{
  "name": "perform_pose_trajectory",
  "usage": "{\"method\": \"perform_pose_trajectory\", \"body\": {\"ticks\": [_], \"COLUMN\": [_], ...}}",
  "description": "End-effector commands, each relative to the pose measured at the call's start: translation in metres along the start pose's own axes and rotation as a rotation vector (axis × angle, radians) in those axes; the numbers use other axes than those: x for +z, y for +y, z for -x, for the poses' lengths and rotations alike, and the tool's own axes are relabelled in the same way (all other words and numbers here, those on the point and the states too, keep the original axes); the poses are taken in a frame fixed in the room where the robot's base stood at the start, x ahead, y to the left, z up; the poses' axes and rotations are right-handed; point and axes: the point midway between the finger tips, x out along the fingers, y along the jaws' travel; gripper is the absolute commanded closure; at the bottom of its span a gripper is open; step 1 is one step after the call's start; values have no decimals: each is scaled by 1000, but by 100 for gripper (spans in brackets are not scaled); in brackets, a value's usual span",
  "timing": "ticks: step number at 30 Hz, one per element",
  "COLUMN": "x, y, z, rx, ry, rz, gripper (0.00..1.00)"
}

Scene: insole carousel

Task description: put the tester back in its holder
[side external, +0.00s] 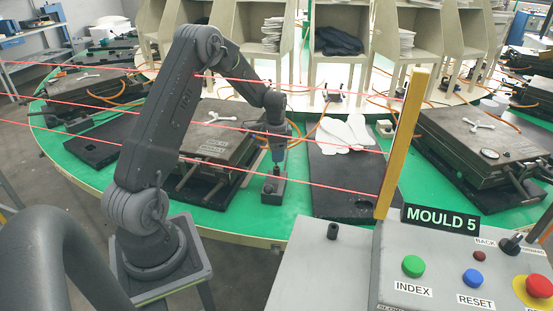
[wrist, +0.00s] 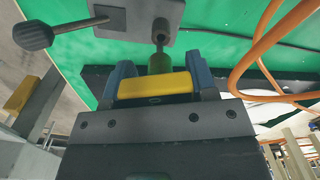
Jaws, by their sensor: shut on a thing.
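My gripper (wrist: 158,88) has blue fingers that are shut on the tester (wrist: 158,63). The tester has an olive-green barrel and a thin dark tip, with a yellow part between the fingers. In the side external view, my gripper (side external: 277,136) is above the holder (side external: 271,190), a small dark block on the green table. The tester points down at the holder. In the wrist view, the tip overlaps the holder's grey top (wrist: 125,17). I cannot tell whether the tip is in the holder or just above it.
A dark rod with a round knob (wrist: 33,36) shows beside the holder's top. A mould (side external: 205,135) stands left of the gripper and a black plate with white insoles (side external: 345,132) lies right. Orange hoses (wrist: 255,60) curve nearby. The control console (side external: 390,260) is in front.

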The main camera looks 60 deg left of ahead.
Motion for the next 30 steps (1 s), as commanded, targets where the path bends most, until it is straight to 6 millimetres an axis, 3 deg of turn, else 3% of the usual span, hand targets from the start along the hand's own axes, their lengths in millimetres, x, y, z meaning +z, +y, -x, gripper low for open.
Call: {"method": "perform_pose_trajectory", "body": {"ticks": [13, 30], "x": [0, 0], "y": [0, 0], "z": [17, 20], "rx": [-2, -2], "ry": [1, 1], "rz": [0, 0], "gripper": [91, 91]}}
